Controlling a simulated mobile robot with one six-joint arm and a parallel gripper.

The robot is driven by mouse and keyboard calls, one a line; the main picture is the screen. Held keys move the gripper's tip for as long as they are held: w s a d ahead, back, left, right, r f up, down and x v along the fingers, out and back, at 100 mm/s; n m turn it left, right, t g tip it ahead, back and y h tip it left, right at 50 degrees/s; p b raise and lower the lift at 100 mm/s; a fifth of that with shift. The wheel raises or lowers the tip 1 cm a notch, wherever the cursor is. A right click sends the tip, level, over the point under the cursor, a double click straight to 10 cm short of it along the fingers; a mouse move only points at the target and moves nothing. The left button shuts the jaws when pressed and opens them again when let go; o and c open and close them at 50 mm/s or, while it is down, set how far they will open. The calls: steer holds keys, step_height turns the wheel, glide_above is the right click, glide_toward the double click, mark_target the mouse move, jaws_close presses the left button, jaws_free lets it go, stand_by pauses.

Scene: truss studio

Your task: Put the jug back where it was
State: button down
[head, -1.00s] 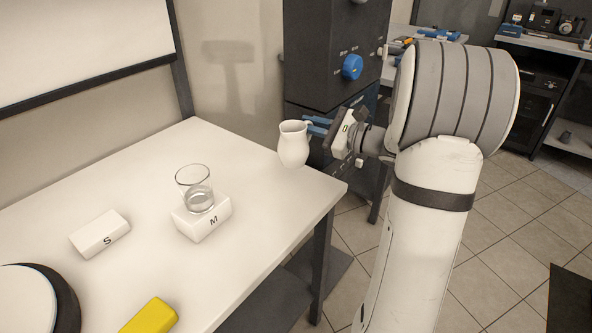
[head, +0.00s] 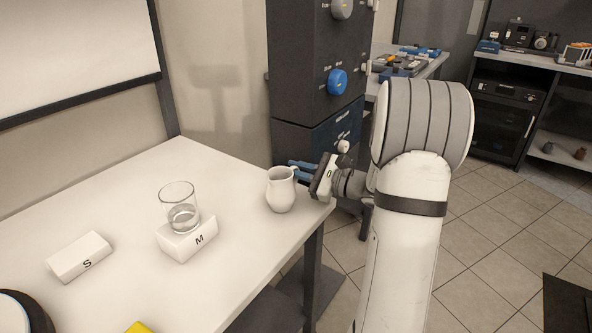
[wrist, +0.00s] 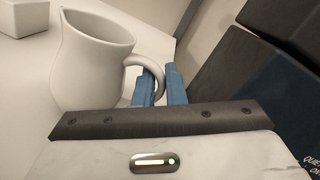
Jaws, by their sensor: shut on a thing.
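The white jug (head: 281,190) is upright at the right end of the white table (head: 120,215), at or just above its top; I cannot tell if its base touches. In the wrist view the jug (wrist: 88,58) has its handle toward me. My gripper (head: 300,171) comes from the right, its blue fingers (wrist: 158,84) shut on the jug's handle. A glass with clear liquid (head: 180,208) stands on the white block marked M (head: 190,241), left of the jug. A white block marked S (head: 80,257) lies further left with nothing on it.
A yellow object (head: 139,327) and a round dark-rimmed white thing (head: 18,312) are at the table's near edge. A dark cabinet with knobs (head: 318,95) stands behind the table's right end. The tabletop behind the glass is clear.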

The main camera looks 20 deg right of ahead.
steer(key=c, duration=1.5)
jaws_free()
